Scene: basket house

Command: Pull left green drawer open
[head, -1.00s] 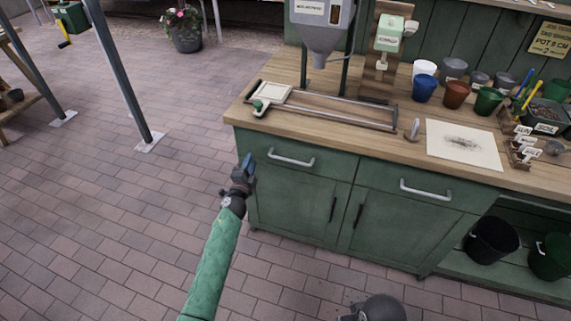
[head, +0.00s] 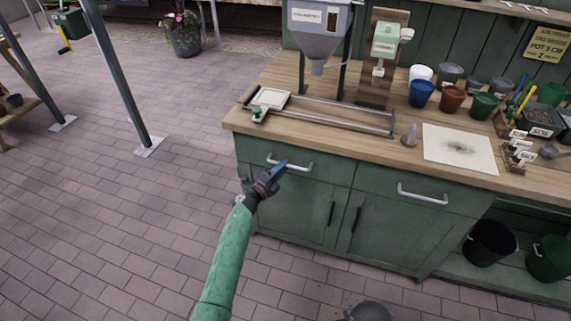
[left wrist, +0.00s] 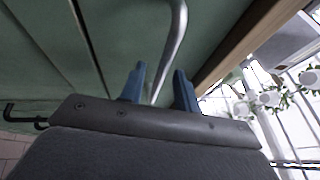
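The left green drawer (head: 318,166) is shut, flush with the bench front under the wooden top. Its silver bar handle (head: 300,166) shows in the head view, partly behind my gripper. My left gripper (head: 281,166) is in front of the drawer at the handle's left part. In the left wrist view its two blue fingers (left wrist: 158,85) are apart, and the handle bar (left wrist: 176,45) runs down toward the gap between them. I cannot tell whether the fingers touch the bar. My right gripper does not show clearly in any view.
A second green drawer (head: 415,192) with its own handle is to the right. Cupboard doors (head: 300,208) are below. The wooden worktop (head: 330,135) holds a hopper (head: 320,35), pots and a paper sheet.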

